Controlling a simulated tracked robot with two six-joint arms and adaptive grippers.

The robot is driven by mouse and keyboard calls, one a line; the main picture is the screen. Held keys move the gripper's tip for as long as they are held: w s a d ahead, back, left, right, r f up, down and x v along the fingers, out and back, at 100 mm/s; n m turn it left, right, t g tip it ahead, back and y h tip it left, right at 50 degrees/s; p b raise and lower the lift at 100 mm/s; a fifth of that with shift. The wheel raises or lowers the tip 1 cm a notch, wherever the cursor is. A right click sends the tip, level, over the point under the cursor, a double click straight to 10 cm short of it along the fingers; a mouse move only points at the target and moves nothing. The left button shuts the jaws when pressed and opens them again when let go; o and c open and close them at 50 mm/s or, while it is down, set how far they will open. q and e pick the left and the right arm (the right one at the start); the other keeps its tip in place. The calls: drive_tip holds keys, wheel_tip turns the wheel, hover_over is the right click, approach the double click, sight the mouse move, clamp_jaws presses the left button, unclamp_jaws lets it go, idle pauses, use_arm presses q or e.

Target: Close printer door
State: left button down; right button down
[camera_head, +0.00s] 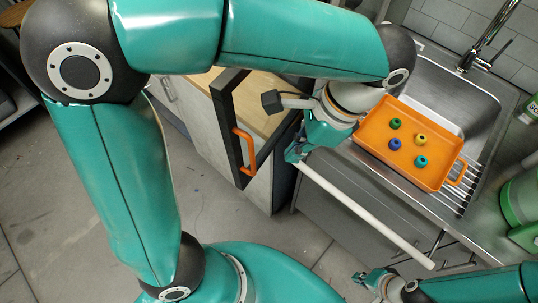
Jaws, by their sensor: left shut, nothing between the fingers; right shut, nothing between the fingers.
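A dark-framed door (222,110) with an orange handle (244,150) stands left of the sink. It appears to be the printer door; I cannot tell how far it is open. My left gripper (294,152) is shut and empty, just right of the handle and apart from it. My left arm crosses above the door and hides part of what is behind it. My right gripper (362,278) is shut and empty, low in the picture, well away from the door.
An orange tray (377,145) with several small coloured rings sits over the sink (468,100). A long white bar (365,213) runs along the counter front. A tap (490,37) and green bottles (521,198) are at the right. Grey floor (215,200) lies open below the door.

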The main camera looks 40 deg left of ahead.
use_arm(q)
drive_tip(key=s+a+f, duration=0.1)
drive_tip(key=a, duration=0.1)
drive_tip(key=s+a+f+p, duration=0.1)
drive_tip(key=s+a, duration=0.1)
drive_tip(key=shift+s+f, duration=0.2)
drive_tip(key=shift+f, duration=0.15)
